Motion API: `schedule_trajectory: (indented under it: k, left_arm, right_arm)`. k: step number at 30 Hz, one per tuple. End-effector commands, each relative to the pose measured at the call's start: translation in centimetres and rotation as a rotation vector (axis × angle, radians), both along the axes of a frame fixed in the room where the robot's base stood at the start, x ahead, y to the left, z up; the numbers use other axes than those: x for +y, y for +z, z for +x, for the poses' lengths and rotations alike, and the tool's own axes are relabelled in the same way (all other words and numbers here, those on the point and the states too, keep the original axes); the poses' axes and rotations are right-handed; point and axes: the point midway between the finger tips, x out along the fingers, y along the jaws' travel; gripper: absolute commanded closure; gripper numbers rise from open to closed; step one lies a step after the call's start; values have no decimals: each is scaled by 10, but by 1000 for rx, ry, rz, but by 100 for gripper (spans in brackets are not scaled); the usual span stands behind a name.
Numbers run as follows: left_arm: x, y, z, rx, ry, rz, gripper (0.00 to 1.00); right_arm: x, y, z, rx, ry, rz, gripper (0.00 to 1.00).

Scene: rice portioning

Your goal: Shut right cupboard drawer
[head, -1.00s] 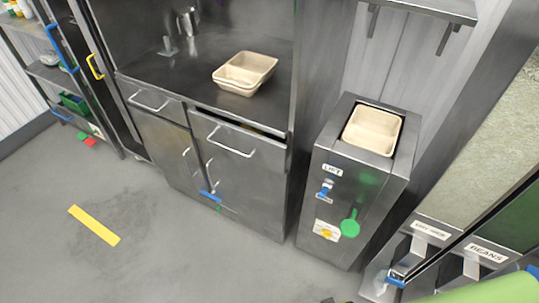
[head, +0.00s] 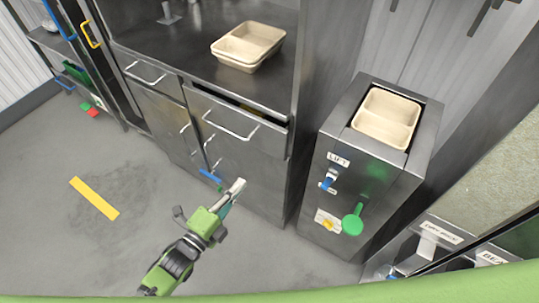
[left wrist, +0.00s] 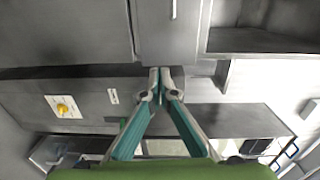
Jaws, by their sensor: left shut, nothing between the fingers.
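The right cupboard drawer (head: 237,122) is a steel front with a bar handle (head: 230,126) in the head view. It stands slightly out, with a dark gap along its top edge. My left gripper (head: 240,185) is shut and empty, below and in front of the drawer, apart from its handle in the picture. In the left wrist view its fingertips (left wrist: 160,74) meet in front of steel cupboard fronts. My right gripper is in neither view.
The left drawer (head: 150,77) looks closed. Beige trays (head: 249,45) sit on the counter above. The lift unit (head: 362,170), with another tray (head: 386,117) and a green knob (head: 353,220), stands to the right. The floor at left is clear except for a yellow strip (head: 94,198).

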Motion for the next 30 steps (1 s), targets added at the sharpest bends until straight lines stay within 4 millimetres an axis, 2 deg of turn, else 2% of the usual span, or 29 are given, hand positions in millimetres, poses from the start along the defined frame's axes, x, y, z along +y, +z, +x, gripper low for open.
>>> schedule_trajectory:
  k: [3, 7, 21, 30]
  left_arm:
    - [-9, 13, 2, -56, -20, 12, 100]
    - [-17, 13, 14, -60, -19, 13, 100]
    - [-72, 10, 91, -56, -18, 13, 100]
    - [-88, 13, 112, -54, -18, 14, 100]
  right_arm:
    - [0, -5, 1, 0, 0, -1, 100]
    - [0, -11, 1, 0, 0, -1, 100]
    - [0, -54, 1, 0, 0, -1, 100]
    - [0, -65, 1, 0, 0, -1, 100]
